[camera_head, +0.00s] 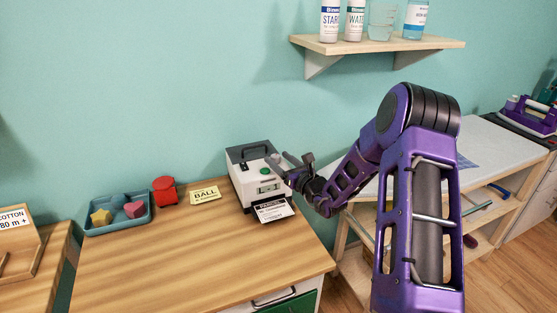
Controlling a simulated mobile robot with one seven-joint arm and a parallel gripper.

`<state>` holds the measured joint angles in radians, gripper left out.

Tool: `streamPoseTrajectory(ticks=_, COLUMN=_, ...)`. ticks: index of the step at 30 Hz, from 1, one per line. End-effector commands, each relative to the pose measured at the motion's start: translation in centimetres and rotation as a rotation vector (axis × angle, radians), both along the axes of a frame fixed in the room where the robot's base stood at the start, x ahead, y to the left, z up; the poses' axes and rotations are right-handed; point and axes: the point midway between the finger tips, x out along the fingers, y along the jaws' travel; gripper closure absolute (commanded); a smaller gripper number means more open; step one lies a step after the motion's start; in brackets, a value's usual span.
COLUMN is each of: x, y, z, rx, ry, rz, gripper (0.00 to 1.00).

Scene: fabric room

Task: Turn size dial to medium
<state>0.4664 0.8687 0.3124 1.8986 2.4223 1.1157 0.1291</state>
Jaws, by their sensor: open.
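A white and dark machine (240,185) with a black handle on top stands at the back right of the wooden table. A green round button (265,171) and a small display panel (268,188) show on it. My gripper (284,167) is open at the machine's right side, close to the button and panel. I cannot tell whether it touches the machine. I cannot make out a size dial; the gripper covers part of the machine's right side.
A card with printed text (273,209) lies before the machine. A yellow "BALL" card (205,195), a red container (164,190) and a blue tray (99,231) of colored shapes are to the left. The table's front is clear. A shelf (375,46) with bottles hangs above.

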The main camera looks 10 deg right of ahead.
Motion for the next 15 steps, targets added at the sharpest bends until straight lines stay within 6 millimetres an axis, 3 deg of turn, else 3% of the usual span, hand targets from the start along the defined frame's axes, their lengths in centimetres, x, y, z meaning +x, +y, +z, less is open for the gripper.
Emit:
streamPoseTrajectory(ticks=11, x=0.71, y=0.32, z=-0.03, rx=0.000, ry=0.001, rz=0.000, gripper=0.32)
streamPoseTrajectory(ticks=15, x=0.71, y=0.31, z=-0.01, rx=0.000, ry=0.000, rz=0.000, gripper=0.54)
